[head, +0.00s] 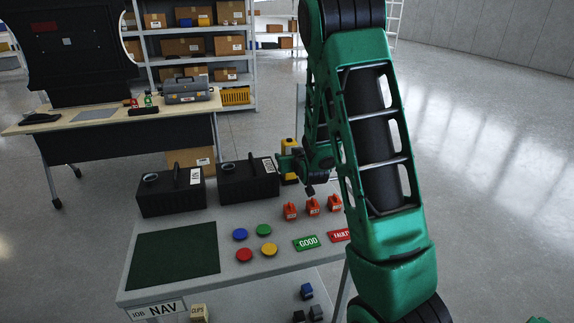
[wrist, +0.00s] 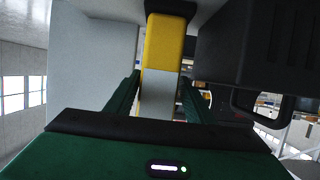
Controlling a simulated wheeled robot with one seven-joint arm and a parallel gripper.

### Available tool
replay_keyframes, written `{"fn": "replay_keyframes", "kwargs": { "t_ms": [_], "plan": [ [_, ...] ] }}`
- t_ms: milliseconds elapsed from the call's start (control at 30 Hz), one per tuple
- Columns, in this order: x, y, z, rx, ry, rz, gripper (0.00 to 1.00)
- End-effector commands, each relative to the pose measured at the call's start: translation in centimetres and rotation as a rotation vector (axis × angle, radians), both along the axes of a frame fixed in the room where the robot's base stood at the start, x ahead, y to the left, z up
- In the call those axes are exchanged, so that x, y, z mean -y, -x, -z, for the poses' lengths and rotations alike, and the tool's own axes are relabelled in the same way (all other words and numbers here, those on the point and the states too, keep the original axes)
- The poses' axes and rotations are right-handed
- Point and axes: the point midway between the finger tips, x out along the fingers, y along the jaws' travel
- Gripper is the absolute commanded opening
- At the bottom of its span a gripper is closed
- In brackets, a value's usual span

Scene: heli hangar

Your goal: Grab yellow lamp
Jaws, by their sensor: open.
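The yellow lamp (head: 289,147) stands at the back edge of the grey table, right of a black case, partly hidden behind my gripper. In the wrist view the lamp (wrist: 165,45) shows a yellow body, a pale grey section and a dark end. My gripper (head: 287,164) is at the lamp, coming from the right. In the wrist view my gripper (wrist: 160,98) is open, with one green finger on each side of the lamp. I cannot tell whether either finger touches it.
Two black cases (head: 171,193) (head: 249,182) stand left of the lamp. In front are orange-red items (head: 313,206), coloured discs (head: 241,235), a GOOD tag (head: 307,242), a FAULTY tag (head: 340,235) and a green mat (head: 173,254). A dark case (wrist: 250,50) is close beside my gripper in the wrist view.

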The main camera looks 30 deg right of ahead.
Motion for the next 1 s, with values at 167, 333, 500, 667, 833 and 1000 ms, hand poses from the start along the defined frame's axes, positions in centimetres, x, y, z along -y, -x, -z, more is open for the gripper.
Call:
{"fn": "replay_keyframes", "kwargs": {
  "t_ms": [167,333,500,667,833,1000],
  "plan": [
    [0.8,-2.2,1.2,-0.001,0.002,-0.001,0.48],
    [1.2,-3.5,1.6,0.000,0.000,0.000,0.48],
    [1.2,-3.6,1.6,0.000,0.000,0.001,0.48],
    [1.2,-3.5,1.6,0.000,0.000,0.001,0.29],
    [1.2,-3.6,1.6,0.001,0.001,0.001,0.06],
    [1.2,-3.6,1.5,0.001,0.001,0.001,0.06]
  ]
}}
